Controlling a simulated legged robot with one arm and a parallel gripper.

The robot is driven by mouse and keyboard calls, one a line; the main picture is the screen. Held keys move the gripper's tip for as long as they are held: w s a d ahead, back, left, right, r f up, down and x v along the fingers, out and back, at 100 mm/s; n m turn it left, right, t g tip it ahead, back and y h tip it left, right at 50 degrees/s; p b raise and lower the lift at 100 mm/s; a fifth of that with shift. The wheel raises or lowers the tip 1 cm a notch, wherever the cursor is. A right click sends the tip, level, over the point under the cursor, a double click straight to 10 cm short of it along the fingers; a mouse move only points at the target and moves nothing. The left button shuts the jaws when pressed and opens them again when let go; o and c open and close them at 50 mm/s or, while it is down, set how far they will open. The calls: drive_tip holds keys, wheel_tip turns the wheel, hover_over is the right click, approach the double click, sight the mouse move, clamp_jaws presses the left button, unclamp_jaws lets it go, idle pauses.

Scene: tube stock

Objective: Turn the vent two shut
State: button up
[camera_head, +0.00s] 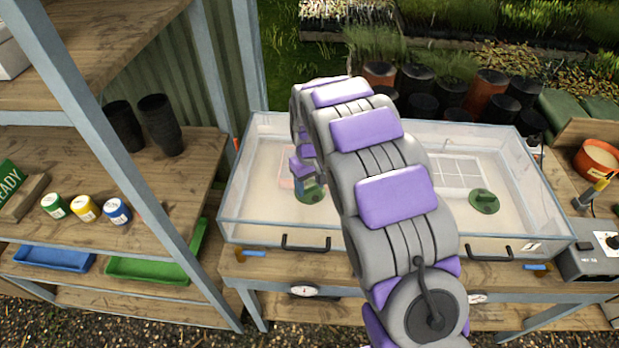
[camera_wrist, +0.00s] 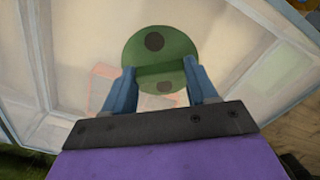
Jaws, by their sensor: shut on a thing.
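A green round vent (camera_head: 313,196) sits on the clear lid of the propagator case (camera_head: 235,205), left of my arm. In the wrist view the green vent (camera_wrist: 159,58) shows two dark round holes and a raised bar across its middle. My gripper (camera_head: 306,181) is over it. In the wrist view, the blue fingers of my gripper (camera_wrist: 161,78) are shut on the raised bar, one on each side. A second green vent (camera_head: 484,201) sits on the right part of the lid, apart from my gripper. I cannot read which vent is number two.
My arm crosses the middle of the case and hides part of it. A shelf (camera_head: 150,205) with black pots (camera_head: 160,125) and small coloured jars (camera_head: 85,208) stands at the left. A grey control box (camera_head: 588,260) is at the right.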

drive_tip(key=m+p, duration=0.2)
drive_tip(key=m, duration=0.1)
drive_tip(key=shift+r+m, duration=0.15)
drive_tip(key=shift+m, duration=0.15)
drive_tip(key=shift+w+m+p, duration=0.1)
drive_tip(key=shift+m+p, duration=0.7)
drive_tip(key=shift+m, duration=0.9)
drive_tip(key=o, duration=1.1)
drive_tip(key=shift+a, duration=0.1)
drive_tip(key=shift+c, duration=0.2)
wheel_tip(320, 180, up, 17)
drive_tip(key=p, duration=0.1)
drive_tip(key=shift+p, duration=0.3)
